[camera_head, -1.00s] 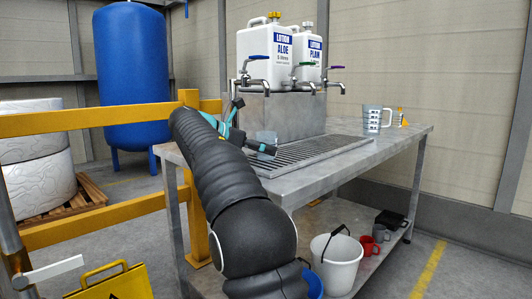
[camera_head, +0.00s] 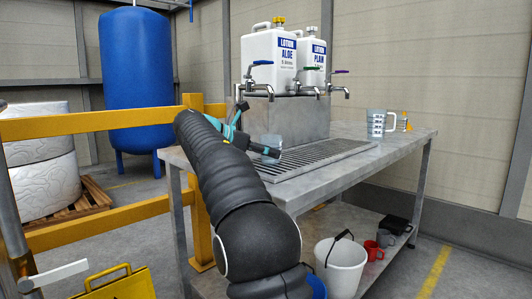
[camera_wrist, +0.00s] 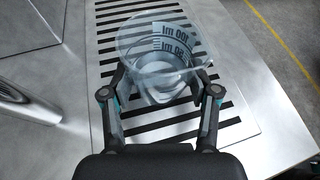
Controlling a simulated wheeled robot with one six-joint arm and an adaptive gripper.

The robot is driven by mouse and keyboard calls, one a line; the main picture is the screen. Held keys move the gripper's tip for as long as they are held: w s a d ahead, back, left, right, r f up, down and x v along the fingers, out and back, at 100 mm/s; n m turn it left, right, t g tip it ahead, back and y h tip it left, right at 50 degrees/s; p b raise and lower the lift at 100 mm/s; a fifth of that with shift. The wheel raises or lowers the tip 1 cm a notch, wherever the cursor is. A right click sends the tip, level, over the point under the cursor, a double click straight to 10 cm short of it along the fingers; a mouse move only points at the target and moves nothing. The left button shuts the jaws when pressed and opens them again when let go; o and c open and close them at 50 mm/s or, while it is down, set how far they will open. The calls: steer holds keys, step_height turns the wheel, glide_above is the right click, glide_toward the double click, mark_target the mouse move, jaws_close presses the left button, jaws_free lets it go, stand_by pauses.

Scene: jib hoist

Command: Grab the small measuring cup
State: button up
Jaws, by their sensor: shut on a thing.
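The small measuring cup (camera_wrist: 160,55) is clear, with dark printed markings including "100 ml". In the wrist view it sits between the fingers of my gripper (camera_wrist: 160,92), which is shut on it. In the head view the cup (camera_head: 271,143) shows small and pale at the end of my arm, over the left part of the slotted drain grate. My gripper (camera_head: 262,150) is partly hidden there by my arm. I cannot tell whether the cup's base touches the grate. A larger measuring jug (camera_head: 377,123) with a handle stands at the right of the bench.
Two white lotion containers (camera_head: 270,58) stand above several taps (camera_head: 300,90) behind the grate (camera_head: 320,158). A yellow rail (camera_head: 90,120) runs at the left. A white bucket (camera_head: 341,266) is below the bench (camera_head: 400,150). The bench's right part is mostly clear.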

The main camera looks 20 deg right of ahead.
steer(key=shift+r+p, duration=0.3)
steer(key=shift+r, duration=0.35)
step_height(320, 180, up, 3)
steer(key=shift+f+p, duration=0.2)
steer(key=shift+p, duration=0.55)
steer(key=s+d+r+p, duration=0.1)
steer(key=s+d+r, duration=0.5)
steer(key=s+d, duration=0.2)
steer(key=shift+r+p, duration=0.3)
steer(key=shift+p, duration=0.05)
